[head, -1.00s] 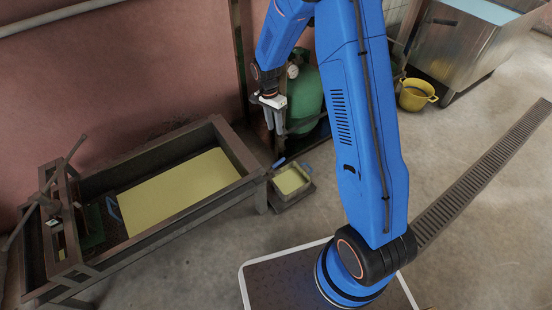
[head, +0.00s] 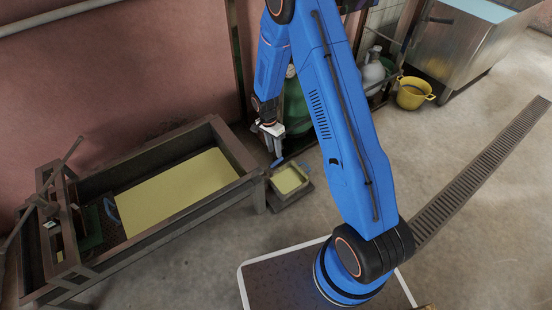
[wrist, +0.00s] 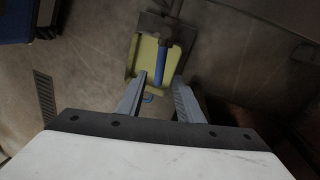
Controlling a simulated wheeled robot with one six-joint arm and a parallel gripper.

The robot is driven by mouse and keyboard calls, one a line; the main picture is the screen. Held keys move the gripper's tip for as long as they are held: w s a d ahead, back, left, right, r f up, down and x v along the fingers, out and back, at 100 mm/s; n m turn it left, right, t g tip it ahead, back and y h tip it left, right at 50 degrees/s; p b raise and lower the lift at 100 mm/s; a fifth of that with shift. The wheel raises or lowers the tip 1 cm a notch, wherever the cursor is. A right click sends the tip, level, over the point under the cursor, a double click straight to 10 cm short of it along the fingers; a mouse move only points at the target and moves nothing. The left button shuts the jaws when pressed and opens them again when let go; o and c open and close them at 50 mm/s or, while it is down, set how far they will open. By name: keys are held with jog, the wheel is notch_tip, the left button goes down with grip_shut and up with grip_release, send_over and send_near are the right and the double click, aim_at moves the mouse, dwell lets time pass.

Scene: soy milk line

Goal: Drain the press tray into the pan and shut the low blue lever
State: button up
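The press tray (head: 203,213) is a long dark metal trough at left in the head view, with a flat pale-yellow layer inside. The pan (head: 292,199) is a small grey square tray on the floor by its right end, with yellow in it. The low blue lever (head: 278,162) sits just above the pan's back left corner. In the wrist view the lever (wrist: 163,65) crosses the yellow area ahead of my fingers. My gripper (head: 275,151) points down close above the lever. In the wrist view its fingers (wrist: 160,82) are apart, with nothing seen clamped between them.
A green tank (head: 295,106) stands behind my gripper against the wall. A yellow bucket (head: 412,97) stands at upper right, near a metal vat (head: 475,50). A floor drain grate (head: 480,175) runs along the right.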

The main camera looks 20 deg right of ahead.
aim_at(277, 161)
jog(key=shift+s+d+f, duration=0.1)
jog(key=shift+s+f, duration=0.05)
jog(key=shift+f, duration=0.8)
jog(key=shift+s+d+f, duration=0.1)
jog(key=shift+s+f, duration=0.05)
jog(key=shift+f, duration=0.75)
jog(key=shift+s+d+f, duration=0.1)
jog(key=shift+s+f, duration=0.05)
jog(key=shift+f, duration=0.8)
grip_shut()
